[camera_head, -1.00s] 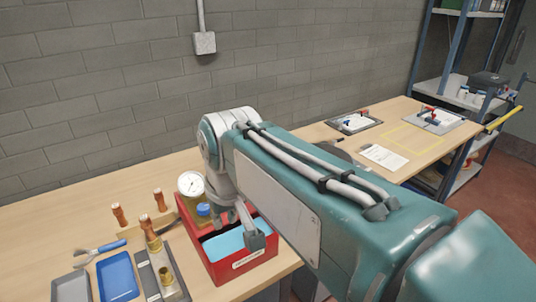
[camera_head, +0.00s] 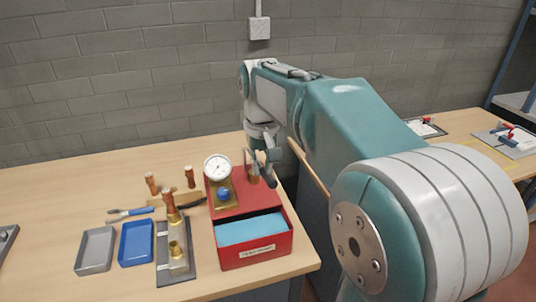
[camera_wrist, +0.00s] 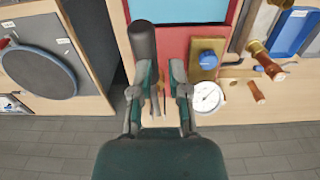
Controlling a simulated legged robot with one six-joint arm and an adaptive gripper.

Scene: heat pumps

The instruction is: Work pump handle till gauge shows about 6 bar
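The hand pump is a red box (camera_head: 238,262) with a blue tray (camera_head: 250,229) in its front. A round white gauge (camera_head: 217,168) and a blue knob (camera_head: 223,194) stand on its left side. The gauge also shows in the wrist view (camera_wrist: 207,97); its reading is too small to tell. The dark pump handle grip (camera_wrist: 142,42) shows in the wrist view, beyond my left fingertip and apart from it. My gripper (camera_wrist: 161,92) is open, pointing down over the box's right back part, with no handle between its fingers. In the head view my gripper (camera_head: 260,158) partly hides the handle.
Left of the pump are a metal fixture with brass fittings (camera_head: 176,254), a blue tray (camera_head: 136,243), a grey tray (camera_head: 95,251) and copper-topped pieces (camera_head: 189,177). A gap (camera_head: 310,218) separates this bench from the right one. The front left bench is clear.

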